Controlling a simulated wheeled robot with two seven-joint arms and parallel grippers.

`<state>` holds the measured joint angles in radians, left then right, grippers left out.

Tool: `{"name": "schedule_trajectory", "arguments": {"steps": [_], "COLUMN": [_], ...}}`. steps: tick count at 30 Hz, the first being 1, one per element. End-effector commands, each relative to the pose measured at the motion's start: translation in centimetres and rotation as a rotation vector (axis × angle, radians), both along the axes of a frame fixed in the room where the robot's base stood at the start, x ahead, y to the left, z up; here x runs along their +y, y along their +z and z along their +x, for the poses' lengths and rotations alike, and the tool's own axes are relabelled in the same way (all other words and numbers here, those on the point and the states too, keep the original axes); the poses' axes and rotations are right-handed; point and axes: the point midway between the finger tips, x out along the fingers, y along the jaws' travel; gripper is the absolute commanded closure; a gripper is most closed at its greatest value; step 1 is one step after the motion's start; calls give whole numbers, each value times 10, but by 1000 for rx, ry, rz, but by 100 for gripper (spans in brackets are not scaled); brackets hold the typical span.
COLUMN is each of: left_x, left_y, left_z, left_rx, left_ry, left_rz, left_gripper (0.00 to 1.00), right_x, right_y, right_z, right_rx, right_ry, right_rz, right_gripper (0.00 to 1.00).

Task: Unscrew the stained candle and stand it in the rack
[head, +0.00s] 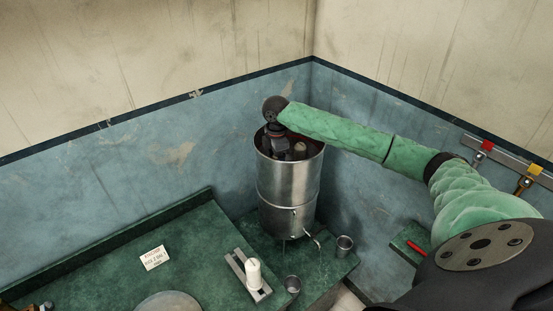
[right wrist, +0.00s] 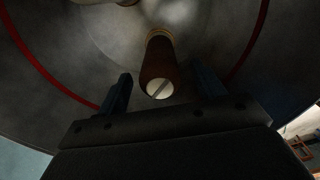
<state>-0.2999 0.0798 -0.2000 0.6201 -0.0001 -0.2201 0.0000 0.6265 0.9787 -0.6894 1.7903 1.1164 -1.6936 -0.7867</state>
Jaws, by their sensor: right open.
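The stained candle (right wrist: 158,60) is a brown cylinder with a pale, slotted end, inside the steel drum (head: 288,190). In the right wrist view my open right gripper (right wrist: 163,88) has one dark finger on each side of it, with gaps visible. In the head view the right arm reaches over the drum's rim and the gripper (head: 279,150) points down into it; the stained candle cannot be made out there. A paler candle (head: 300,148) stands beside the gripper in the drum. The grey rack (head: 236,262) on the green bench holds a white candle (head: 254,272) upright. My left gripper is out of view.
Metal cups (head: 293,284) (head: 344,245) stand near the drum, below its tap (head: 314,241). A small sign (head: 153,258) and a pale round dish (head: 168,302) are on the green bench.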

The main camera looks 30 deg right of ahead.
Motion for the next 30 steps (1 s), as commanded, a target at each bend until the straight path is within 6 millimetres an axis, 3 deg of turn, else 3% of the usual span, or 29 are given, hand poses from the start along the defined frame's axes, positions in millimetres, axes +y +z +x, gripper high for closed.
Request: {"name": "schedule_trajectory", "arguments": {"steps": [7,18,26,27,30], "left_x": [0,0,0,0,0], "left_y": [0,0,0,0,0], "left_z": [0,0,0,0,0], "left_rx": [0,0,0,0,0], "left_ry": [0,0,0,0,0], "left_rz": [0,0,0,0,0], "left_gripper": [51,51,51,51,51], "right_x": [0,0,0,0,0], "right_y": [-1,0,0,0,0], "right_z": [0,0,0,0,0], "right_rx": [1,0,0,0,0], "right_ry": [-109,-454,-486,-485,-485], "right_rz": [0,0,0,0,0], "right_gripper": [32,32,32,34,53]}}
